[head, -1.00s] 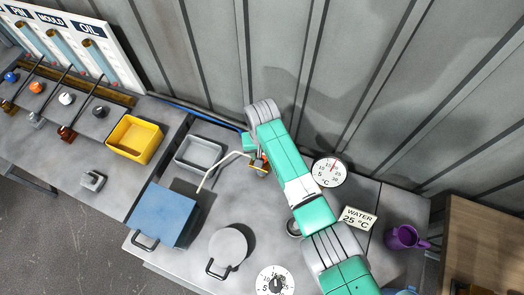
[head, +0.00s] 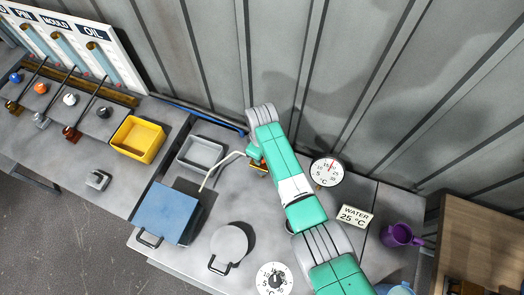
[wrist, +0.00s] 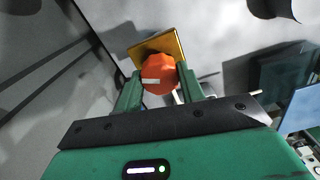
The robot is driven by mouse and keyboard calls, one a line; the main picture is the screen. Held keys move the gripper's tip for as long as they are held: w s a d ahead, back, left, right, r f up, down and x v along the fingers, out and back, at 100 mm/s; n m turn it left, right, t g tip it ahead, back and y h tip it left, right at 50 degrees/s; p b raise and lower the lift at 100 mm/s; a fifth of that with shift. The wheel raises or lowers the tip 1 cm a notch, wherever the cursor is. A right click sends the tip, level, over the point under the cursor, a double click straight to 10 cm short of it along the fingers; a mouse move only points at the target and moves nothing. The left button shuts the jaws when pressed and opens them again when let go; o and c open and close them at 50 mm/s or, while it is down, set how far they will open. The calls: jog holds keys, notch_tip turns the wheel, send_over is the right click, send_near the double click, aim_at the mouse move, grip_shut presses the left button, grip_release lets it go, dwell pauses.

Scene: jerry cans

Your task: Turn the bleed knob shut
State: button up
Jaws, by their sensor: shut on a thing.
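The bleed knob (wrist: 158,74), a faceted orange-red knob with a white mark on its face, sits in front of a square gold plate (wrist: 176,41) in the wrist view. The white mark lies nearly level in that picture. My gripper (wrist: 160,84) has one green finger on each side of the knob and is shut on it. In the head view my gripper (head: 256,157) is at the gold plate (head: 259,168), beside a thin pale pipe. My own arm hides most of the knob there.
A grey tray (head: 201,154), a blue lidded box (head: 169,213) and a round grey lidded pot (head: 229,242) stand left of the arm. A dial gauge (head: 326,171), a water sign (head: 355,216) and a purple mug (head: 401,236) are to the right. A ribbed wall rises close behind.

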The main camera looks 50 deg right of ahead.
jog(key=n, duration=0.4)
jog(key=shift+n, duration=0.3)
jog(key=shift+p, duration=0.3)
jog(key=o, duration=1)
jog(key=shift+c, duration=0.2)
notch_tip(320, 180, up, 8)
jog(key=shift+f+p, duration=0.1)
jog(key=shift+p, duration=0.3)
